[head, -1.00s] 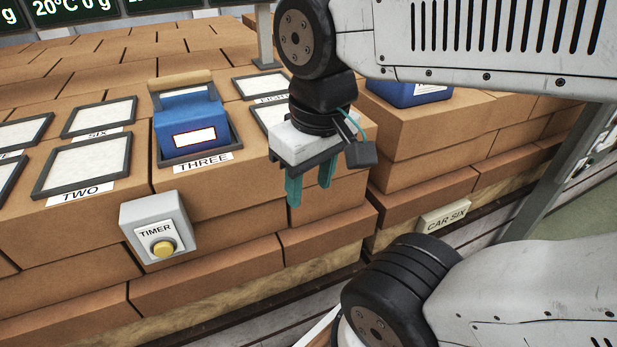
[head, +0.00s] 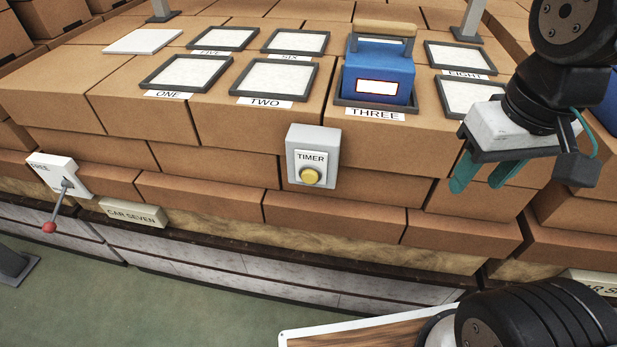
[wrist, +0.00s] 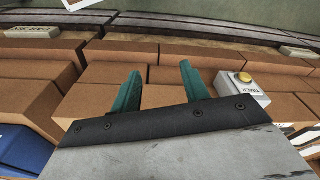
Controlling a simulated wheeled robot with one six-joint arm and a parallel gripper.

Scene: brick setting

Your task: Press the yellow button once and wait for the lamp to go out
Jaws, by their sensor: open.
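The yellow button (head: 310,176) sits on the front of a grey box labelled TIMER (head: 313,146), fixed to the front face of the stacked bricks. The button also shows in the wrist view (wrist: 244,77), to the right of my fingers. My gripper (head: 480,178) is open and empty, with two teal fingers pointing down. It is to the right of the TIMER box in the head view and apart from it. I cannot make out a lamp on the box in these frames.
A blue block with a wooden handle (head: 378,72) stands on the frame labelled THREE. Several framed white pads, such as TWO (head: 272,80), lie on the brick top. A FREE lever with a red knob (head: 50,227) is at the left. The space before the TIMER box looks clear.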

